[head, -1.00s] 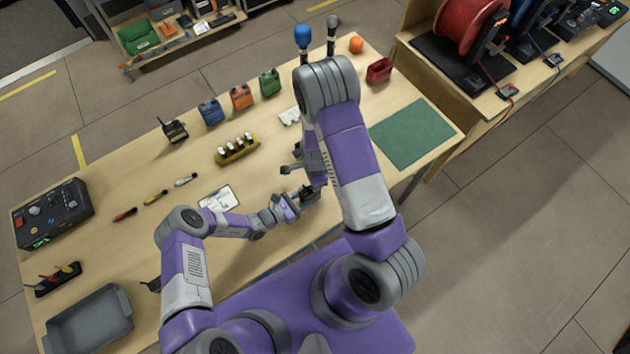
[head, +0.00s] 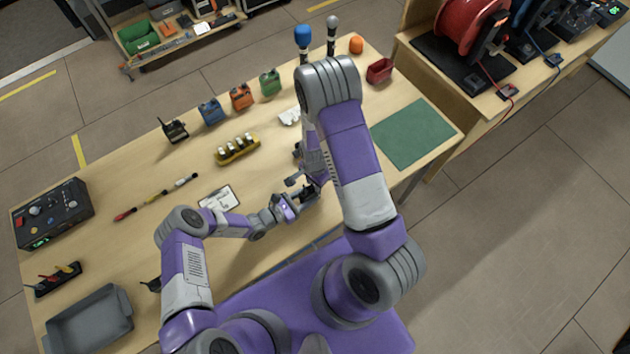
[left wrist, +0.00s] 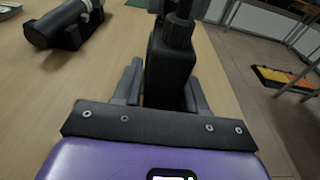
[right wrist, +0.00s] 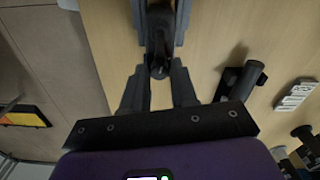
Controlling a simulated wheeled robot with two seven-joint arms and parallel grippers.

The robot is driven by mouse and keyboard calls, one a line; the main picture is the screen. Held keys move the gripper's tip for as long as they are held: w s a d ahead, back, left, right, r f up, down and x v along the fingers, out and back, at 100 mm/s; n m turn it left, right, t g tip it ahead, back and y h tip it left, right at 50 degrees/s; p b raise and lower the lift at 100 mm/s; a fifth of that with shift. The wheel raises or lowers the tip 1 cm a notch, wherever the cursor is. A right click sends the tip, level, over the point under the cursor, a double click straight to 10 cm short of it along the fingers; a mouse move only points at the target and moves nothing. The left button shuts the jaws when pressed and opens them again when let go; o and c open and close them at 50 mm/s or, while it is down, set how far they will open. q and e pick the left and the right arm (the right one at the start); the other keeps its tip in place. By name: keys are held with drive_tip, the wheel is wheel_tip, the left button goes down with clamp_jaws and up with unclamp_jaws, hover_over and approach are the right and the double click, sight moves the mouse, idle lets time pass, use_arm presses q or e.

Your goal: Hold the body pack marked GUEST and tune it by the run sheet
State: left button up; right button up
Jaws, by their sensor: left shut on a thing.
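My left gripper (head: 294,203) is shut on a black body pack (left wrist: 172,68), which stands up between its fingers above the table's near edge. A thinner dark part rises from the pack's top in the left wrist view. No GUEST marking is readable. My right gripper (right wrist: 159,72) points down at the pack from above. Its fingertips are apart on either side of the pack's dark end (right wrist: 159,55); whether they touch it is unclear. In the head view my right arm hides much of this spot. A white sheet on a clipboard (head: 220,198), likely the run sheet, lies left of the grippers; its writing is unreadable.
A black cylinder on a stand (left wrist: 58,25) is near the grippers. Blue (head: 211,112), orange (head: 241,97) and green (head: 270,83) packs and a yellow battery holder (head: 237,149) stand farther back. A control box (head: 52,214) and grey tray (head: 88,320) are left. A green mat (head: 413,134) is clear.

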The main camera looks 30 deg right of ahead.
drive_tip(key=shift+o, duration=0.3)
drive_tip(key=shift+r, duration=3)
use_arm(q)
drive_tip(key=o, duration=1.2)
drive_tip(key=shift+a, duration=0.1)
